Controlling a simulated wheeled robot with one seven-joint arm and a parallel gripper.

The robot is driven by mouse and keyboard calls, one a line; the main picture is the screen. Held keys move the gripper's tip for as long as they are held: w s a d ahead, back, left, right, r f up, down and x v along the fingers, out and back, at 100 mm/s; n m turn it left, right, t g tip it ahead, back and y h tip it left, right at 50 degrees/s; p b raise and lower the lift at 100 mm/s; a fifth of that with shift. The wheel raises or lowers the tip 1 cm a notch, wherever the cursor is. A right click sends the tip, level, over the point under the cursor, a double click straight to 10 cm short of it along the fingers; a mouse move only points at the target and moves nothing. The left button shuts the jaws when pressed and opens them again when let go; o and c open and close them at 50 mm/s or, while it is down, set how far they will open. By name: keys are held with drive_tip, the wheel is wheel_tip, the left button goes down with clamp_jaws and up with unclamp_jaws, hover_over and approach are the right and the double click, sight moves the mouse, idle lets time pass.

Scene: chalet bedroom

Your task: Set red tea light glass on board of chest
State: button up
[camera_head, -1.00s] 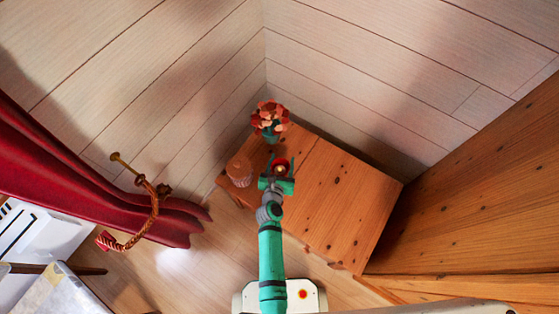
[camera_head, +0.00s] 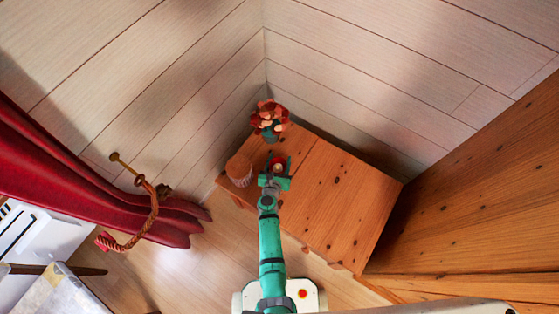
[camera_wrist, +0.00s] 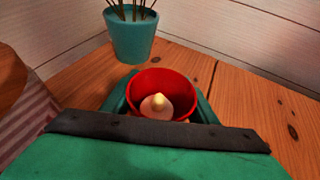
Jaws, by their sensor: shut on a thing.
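The red tea light glass (camera_wrist: 150,79) with a pale candle inside sits between the fingers of my gripper (camera_head: 277,171) in the wrist view. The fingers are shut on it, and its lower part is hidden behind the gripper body. In the head view the glass (camera_head: 279,160) shows as a small red spot at the tip of my arm. It is over the back left part of the wooden chest's board (camera_head: 335,195). I cannot tell whether its base touches the board.
A teal pot (camera_wrist: 131,38) with orange-red flowers (camera_head: 269,116) stands just behind the glass. A round wooden-topped jar (camera_head: 239,170) stands close on the left. The board's right side is clear. Plank walls rise behind, and a red curtain (camera_head: 100,190) hangs at left.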

drive_tip(key=shift+f, duration=0.2)
drive_tip(key=o, duration=1.1)
drive_tip(key=shift+f, duration=0.1)
drive_tip(key=shift+o, duration=0.2)
